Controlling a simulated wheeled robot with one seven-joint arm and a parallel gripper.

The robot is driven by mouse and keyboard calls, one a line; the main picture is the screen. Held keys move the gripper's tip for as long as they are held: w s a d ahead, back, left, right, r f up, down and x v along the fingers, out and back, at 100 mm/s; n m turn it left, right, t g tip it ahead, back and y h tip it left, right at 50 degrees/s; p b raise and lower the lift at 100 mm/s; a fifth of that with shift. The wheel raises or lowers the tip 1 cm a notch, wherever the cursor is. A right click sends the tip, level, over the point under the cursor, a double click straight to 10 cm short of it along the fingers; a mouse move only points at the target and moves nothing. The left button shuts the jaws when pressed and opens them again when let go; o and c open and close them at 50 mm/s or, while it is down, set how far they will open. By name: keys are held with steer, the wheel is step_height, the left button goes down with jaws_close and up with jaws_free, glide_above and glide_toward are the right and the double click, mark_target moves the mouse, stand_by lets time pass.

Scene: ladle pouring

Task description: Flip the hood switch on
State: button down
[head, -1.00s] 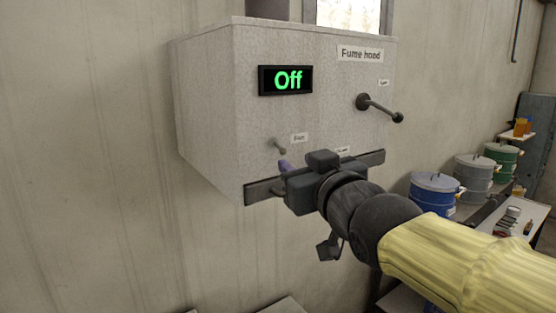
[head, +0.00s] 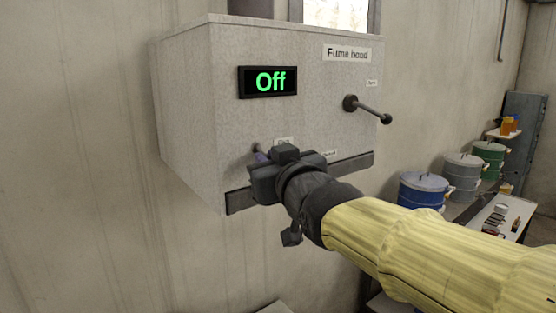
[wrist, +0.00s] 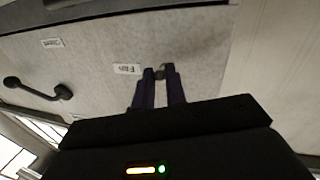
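The fume hood (head: 190,110) is a pale grey box on the wall. Its display (head: 268,81) reads "Off" in green. The hood switch (head: 257,150) is a small grey knob low on the front face, partly hidden by my gripper (head: 262,158). In the wrist view the switch (wrist: 160,72) shows between the two purple fingertips of my gripper (wrist: 160,77), beside a small label (wrist: 127,69). The fingers stand a narrow gap apart with the knob at their tips. I cannot tell whether they press on it.
A black lever with a ball end (head: 367,109) sticks out at the right of the hood face. A dark strip (head: 240,201) runs along its lower edge. Blue (head: 425,189), grey and green drums and a cluttered table (head: 493,222) stand at right.

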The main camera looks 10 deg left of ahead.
steer(key=shift+d, duration=0.15)
steer(key=shift+a+r, duration=0.1)
steer(key=shift+a, duration=0.1)
steer(key=shift+p, duration=0.5)
steer(key=shift+w+a+r+n+g+h+p, duration=0.1)
steer(key=shift+r+n+g+h+p, duration=0.25)
steer(key=shift+g+h+p, duration=1)
steer(key=shift+d+r+n+g+h+p, duration=0.1)
steer(key=shift+r+n+g+h+p, duration=0.3)
steer(key=shift+p, duration=1.85)
steer(key=shift+w+a+r+n+g+h+p, duration=0.1)
steer(key=shift+r+g+h+p, duration=0.8)
steer(key=shift+p, duration=0.9)
steer(key=shift+s+f+g, duration=0.1)
steer(key=shift+f+g, duration=0.15)
